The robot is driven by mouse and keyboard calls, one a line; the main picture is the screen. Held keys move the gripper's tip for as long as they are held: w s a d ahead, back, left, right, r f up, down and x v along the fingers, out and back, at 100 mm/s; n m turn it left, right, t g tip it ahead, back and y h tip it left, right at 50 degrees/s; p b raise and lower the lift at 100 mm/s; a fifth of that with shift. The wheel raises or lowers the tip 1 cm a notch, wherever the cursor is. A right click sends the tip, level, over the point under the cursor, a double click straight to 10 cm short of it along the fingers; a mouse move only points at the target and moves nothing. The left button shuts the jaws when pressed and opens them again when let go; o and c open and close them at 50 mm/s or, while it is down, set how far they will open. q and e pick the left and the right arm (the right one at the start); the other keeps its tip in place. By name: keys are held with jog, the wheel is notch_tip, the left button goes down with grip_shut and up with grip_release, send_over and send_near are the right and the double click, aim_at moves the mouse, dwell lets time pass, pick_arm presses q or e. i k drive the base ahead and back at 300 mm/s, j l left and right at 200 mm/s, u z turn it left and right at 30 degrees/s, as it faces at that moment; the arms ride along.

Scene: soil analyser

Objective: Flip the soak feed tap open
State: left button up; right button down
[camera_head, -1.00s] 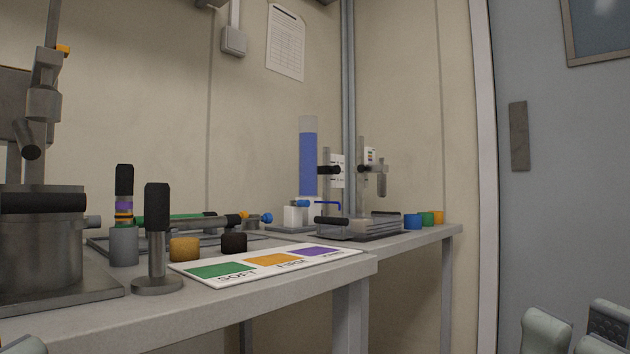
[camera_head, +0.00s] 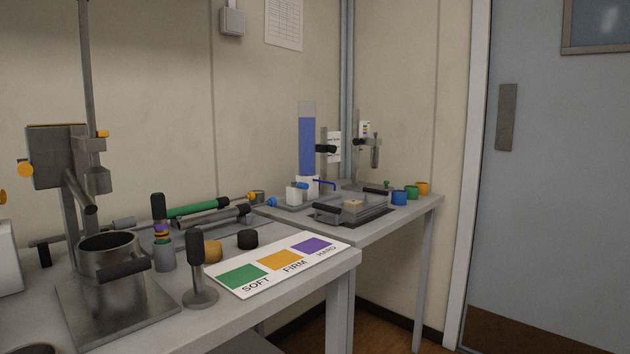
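A clear cylinder of blue liquid (camera_head: 306,145) stands upright at the back corner of the far table. Neither of my grippers is in view.
The near table carries a metal pot (camera_head: 110,245) under a press stand, a black-handled tamper (camera_head: 199,270) and a SOFT/FIRM/HARD card (camera_head: 279,266). Blue, green and orange cups (camera_head: 411,192) stand at the far table's right end.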

aim_at(303, 186)
jog(key=i+l+u, duration=0.3)
jog(key=l, duration=0.3)
jog(key=i+l+u, duration=0.25)
jog(key=l, duration=0.35)
jog(key=l+u, duration=0.3)
jog(key=l, duration=0.35)
jog(key=l+u, duration=0.3)
jog(key=l, duration=0.4)
